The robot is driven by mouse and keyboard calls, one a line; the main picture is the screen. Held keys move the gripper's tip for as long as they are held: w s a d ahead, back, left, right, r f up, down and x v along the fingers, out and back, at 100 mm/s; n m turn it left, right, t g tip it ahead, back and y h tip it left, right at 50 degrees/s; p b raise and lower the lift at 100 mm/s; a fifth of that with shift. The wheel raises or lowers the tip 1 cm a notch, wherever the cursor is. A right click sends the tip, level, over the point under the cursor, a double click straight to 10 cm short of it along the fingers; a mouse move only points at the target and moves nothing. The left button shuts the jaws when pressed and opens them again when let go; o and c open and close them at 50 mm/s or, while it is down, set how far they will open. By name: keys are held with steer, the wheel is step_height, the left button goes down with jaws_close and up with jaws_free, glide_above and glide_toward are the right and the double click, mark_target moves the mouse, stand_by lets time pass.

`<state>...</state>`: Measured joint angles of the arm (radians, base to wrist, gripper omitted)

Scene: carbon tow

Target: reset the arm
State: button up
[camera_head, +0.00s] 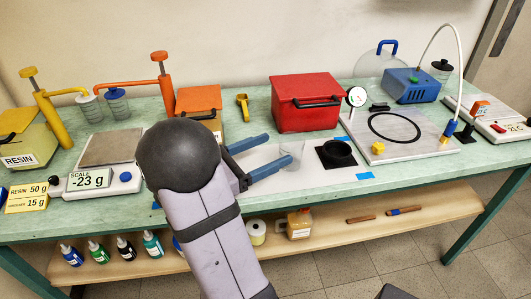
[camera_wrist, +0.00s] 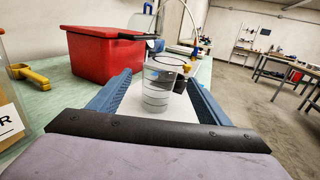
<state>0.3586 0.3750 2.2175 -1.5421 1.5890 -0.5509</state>
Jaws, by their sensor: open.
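My gripper (camera_head: 277,153) is open over the middle of the green table, its two blue fingers pointing right. It also shows in the wrist view (camera_wrist: 160,80), with the fingers wide apart. A clear cup (camera_head: 298,150) stands upright on a white sheet by the fingertips. In the wrist view the cup (camera_wrist: 157,92) shows between the fingers, with gaps at both sides. Whether it lies within the jaws or just beyond them is hard to tell. My forearm and dark wrist hide part of the table's front.
A red box (camera_head: 305,112) stands behind the gripper. A scale (camera_head: 90,180) reading -23 g and pump containers stand left. A plate with a black ring (camera_head: 410,150) lies right.

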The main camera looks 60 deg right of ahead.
steer(key=shift+w+a, duration=0.2)
steer(key=shift+a, duration=0.2)
steer(key=shift+s+a+m, duration=0.2)
steer(key=shift+a+m, duration=0.05)
steer(key=shift+m, duration=0.05)
steer(key=a+m+y+p, duration=0.1)
steer(key=s+a+m+y+p, duration=0.1)
steer(key=a, duration=0.1)
steer(key=s+a+y+p, duration=0.1)
steer(key=y, duration=0.1)
steer(key=shift+s+a+f+m+t, duration=0.2)
steer(key=shift+a+m+t, duration=0.1)
steer(key=shift+a+m, duration=0.1)
steer(key=w+a+f+m+t+y+b, duration=0.1)
steer(key=a+f+m+t+y, duration=0.2)
steer(key=a+f, duration=0.45)
steer(key=w+a+f+m+t+y+b, duration=0.1)
steer(key=a+f+m+y, duration=0.35)
steer(key=a, duration=0.65)
steer(key=w+a+f+m+t+y+b, duration=0.1)
steer(key=a+f+m+t+y+b, duration=0.1)
steer(key=a+f+y, duration=0.6)
step_height(320, 180, up, 21)
steer(key=a+h+p, duration=0.2)
steer(key=h+p, duration=0.1)
steer(key=p, duration=1.6)
steer(key=shift+f+m, duration=0.15)
steer(key=shift+m, duration=0.2)
steer(key=shift+w, duration=0.1)
